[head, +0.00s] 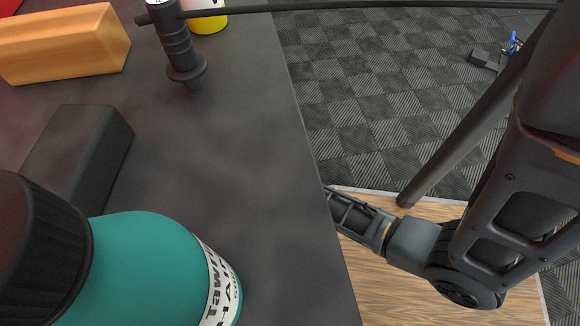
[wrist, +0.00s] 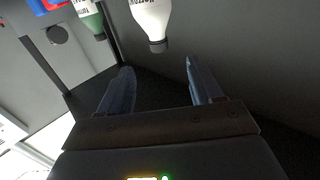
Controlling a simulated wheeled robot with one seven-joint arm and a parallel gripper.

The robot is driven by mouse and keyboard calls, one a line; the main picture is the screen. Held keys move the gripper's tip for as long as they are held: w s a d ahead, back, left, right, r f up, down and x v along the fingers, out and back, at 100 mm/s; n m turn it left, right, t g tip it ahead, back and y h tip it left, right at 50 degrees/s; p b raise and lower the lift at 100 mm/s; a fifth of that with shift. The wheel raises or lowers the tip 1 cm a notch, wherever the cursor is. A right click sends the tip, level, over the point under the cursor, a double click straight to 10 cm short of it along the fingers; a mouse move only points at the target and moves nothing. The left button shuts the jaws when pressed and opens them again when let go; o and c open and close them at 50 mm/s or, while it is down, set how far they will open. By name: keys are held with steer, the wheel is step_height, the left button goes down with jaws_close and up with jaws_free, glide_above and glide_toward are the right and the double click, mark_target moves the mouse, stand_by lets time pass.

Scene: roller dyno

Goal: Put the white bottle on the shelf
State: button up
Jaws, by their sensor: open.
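The white bottle (wrist: 152,18) shows at the top of the wrist view, cut off by the frame edge. It appears upside down in that picture, with its narrow end and dark lettering visible. My gripper (wrist: 160,68) is open and empty, its fingers apart and pointing toward the bottle, with a gap between. In the head view my gripper (head: 347,212) is low beside the right edge of a dark worktop (head: 230,150), which partly hides it. I do not make out the white bottle in the head view. I cannot tell which surface is the shelf.
A green bottle (wrist: 89,16) is left of the white one. The worktop holds a teal bottle (head: 145,265), an orange block (head: 65,43), a dark block (head: 82,150), a black ribbed-handled tool (head: 177,42) and a yellow-white container (head: 208,20). Tiled floor (head: 370,100) lies right.

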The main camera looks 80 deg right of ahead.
steer(key=s+a+r+n+y, duration=0.1)
steer(key=s+a+r+y, duration=0.15)
steer(key=s+a, duration=0.5)
steer(key=s+a+r+n+y, duration=0.2)
steer(key=s+a+r, duration=0.3)
steer(key=s+r, duration=0.3)
steer(key=s+a+r+n+g+y, duration=0.1)
steer(key=s+a+r+n+y, duration=0.1)
steer(key=s+a+r, duration=0.4)
step_height(320, 180, up, 5)
steer(key=shift+s+f+g+y, duration=0.15)
steer(key=shift+s+g+y, duration=0.15)
steer(key=shift+s+y, duration=0.4)
